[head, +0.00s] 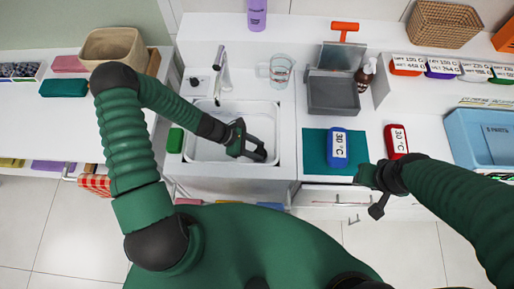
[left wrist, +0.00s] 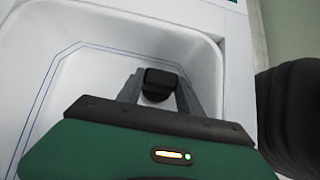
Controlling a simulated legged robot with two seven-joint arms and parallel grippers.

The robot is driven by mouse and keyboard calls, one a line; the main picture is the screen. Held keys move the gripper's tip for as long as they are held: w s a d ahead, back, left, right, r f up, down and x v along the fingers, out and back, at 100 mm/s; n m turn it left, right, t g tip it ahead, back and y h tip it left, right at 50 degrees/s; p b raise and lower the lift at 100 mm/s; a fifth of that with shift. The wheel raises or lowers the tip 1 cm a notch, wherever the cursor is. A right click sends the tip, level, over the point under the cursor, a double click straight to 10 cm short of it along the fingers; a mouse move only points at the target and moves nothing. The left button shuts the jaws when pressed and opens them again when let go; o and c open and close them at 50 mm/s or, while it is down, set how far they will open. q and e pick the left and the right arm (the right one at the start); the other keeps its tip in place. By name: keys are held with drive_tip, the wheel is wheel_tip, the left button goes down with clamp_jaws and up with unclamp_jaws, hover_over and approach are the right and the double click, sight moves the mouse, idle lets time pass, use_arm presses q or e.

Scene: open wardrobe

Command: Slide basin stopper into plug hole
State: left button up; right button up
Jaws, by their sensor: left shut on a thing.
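A white basin (head: 207,150) is set in the counter, with a chrome tap at its back edge. My left gripper (head: 258,153) reaches down inside the basin, toward its right side. In the left wrist view, its two grey fingers (left wrist: 160,92) are shut on a small black block-like stopper (left wrist: 160,80). The stopper is held over the pale basin floor. I cannot tell whether it touches the floor. The plug hole is not visible and may be hidden by the gripper. My right gripper (head: 373,192) is by the counter's front edge, near the teal mat; its jaw opening is unclear.
A glass jug (head: 280,69) stands behind the basin. A green sponge (head: 175,140) lies left of it. Right are a grey bin (head: 333,95), a blue 30°C item (head: 338,148) on a teal mat (head: 314,142) and a red 30°C item (head: 396,140). The basin's left part is clear.

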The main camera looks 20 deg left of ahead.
use_arm(q)
drive_tip(key=shift+f+b, duration=0.45)
drive_tip(key=shift+f, duration=0.25)
drive_tip(key=o, duration=1.5)
drive_tip(key=shift+r, duration=0.1)
drive_tip(key=v, duration=1.7)
